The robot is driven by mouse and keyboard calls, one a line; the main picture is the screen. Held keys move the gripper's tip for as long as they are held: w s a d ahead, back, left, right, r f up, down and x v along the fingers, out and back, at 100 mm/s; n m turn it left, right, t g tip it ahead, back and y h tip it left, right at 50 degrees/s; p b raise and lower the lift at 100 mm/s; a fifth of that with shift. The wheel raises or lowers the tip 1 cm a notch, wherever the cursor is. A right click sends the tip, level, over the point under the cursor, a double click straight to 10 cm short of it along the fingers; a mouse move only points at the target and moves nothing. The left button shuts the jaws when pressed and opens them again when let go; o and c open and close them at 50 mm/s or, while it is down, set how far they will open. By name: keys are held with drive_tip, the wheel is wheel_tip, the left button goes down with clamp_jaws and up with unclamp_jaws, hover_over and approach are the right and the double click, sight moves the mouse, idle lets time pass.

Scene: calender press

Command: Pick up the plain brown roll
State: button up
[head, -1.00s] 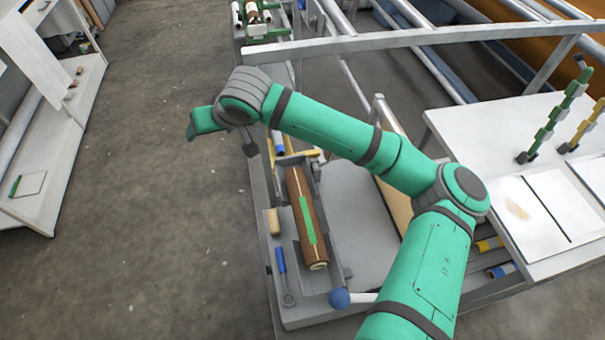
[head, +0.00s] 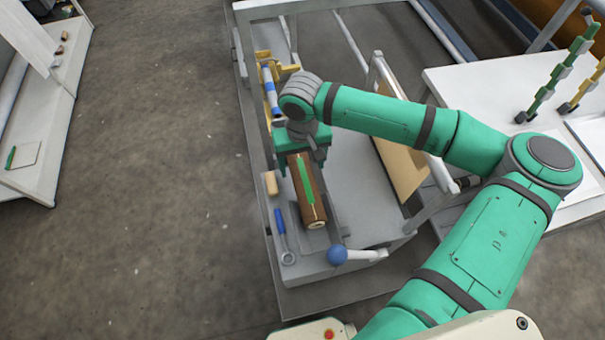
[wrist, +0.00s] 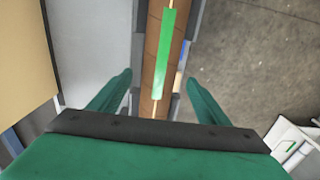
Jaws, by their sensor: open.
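A brown roll (head: 316,212) with a green strip and a pale line along it lies in a grey cradle on the press bench. Its near end shows a pale core; its far end is hidden under my gripper (head: 303,158). In the wrist view the brown roll (wrist: 155,60) runs between the two spread fingers of my gripper (wrist: 157,80). The gripper is open above the roll, one finger to each side, holding nothing. I cannot tell how far above the roll the fingertips are. I see no other brown roll.
A blue ball-ended lever (head: 338,254) is close to the roll's near end. A blue-handled wrench (head: 281,228) and a tan block (head: 270,184) lie left of it. A tan board (head: 402,165) stands to the right. The floor at left is clear.

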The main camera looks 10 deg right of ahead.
sight(303, 170)
wheel_tip(303, 170, down, 5)
idle(0.3)
drive_tip(key=c, duration=1.4)
drive_tip(key=shift+c, duration=0.2)
drive_tip(key=shift+r, duration=0.15)
